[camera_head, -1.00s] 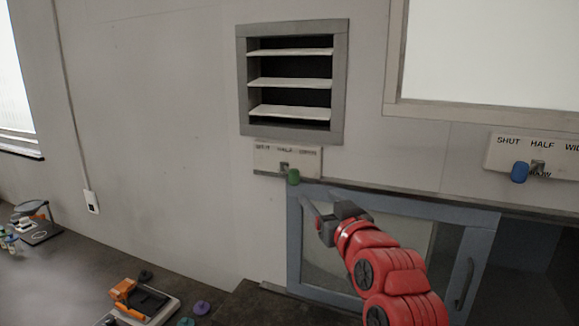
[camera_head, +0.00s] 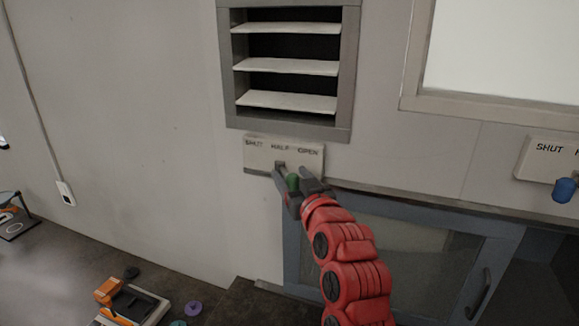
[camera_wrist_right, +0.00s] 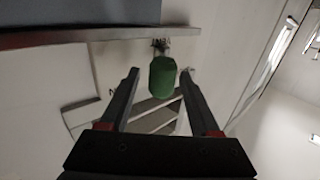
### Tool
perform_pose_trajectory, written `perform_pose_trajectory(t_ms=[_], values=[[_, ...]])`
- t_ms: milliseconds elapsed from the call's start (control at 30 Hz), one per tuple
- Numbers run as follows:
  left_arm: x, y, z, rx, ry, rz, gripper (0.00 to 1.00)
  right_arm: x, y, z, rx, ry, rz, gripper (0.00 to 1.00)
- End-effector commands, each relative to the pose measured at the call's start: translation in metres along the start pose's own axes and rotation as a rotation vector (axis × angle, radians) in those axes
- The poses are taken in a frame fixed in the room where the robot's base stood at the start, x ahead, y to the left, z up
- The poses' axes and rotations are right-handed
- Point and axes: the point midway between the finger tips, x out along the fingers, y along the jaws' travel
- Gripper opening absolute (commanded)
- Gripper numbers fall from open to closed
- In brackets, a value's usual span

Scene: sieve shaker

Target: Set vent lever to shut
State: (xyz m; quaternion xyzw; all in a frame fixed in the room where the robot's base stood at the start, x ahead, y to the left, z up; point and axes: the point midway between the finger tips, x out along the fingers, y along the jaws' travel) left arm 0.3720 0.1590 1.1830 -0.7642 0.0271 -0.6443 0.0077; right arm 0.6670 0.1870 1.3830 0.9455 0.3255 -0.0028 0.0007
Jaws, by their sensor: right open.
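The vent lever has a green knob (camera_head: 292,182) and sits at the middle of a white plate (camera_head: 258,155) marked SHUT, HALF and OPEN, below HALF. The vent (camera_head: 287,70) above it has its white slats tilted apart with dark gaps between. My right gripper (camera_head: 296,174) is open, with its fingers on either side of the green knob in the head view. In the right wrist view the knob (camera_wrist_right: 162,77) shows between and just beyond the fingertips; contact cannot be made out. My left gripper is not in view.
A second plate with a blue knob (camera_head: 564,190) is at the far right, under a window frame. A blue-framed glass door (camera_head: 400,250) lies below the vent plate. An orange device (camera_head: 125,300) and small discs rest on the dark counter at lower left.

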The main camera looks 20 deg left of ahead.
Motion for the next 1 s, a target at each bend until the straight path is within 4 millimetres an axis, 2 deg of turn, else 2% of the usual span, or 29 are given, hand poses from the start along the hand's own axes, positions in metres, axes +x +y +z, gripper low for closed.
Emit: perform_pose_trajectory(t_ms=[167, 533, 1000], values=[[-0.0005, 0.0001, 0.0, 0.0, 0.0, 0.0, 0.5, -0.0001, 0.0, 0.0003, 0.0, 0.001, 0.0, 0.63], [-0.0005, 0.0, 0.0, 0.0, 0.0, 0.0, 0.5, -0.0001, 0.0001, 0.0002, 0.0, 0.001, 0.0, 0.0], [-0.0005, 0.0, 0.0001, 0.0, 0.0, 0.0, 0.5, -0.0001, 0.0002, 0.0004, 0.0, 0.0, 0.0, 0.0]])
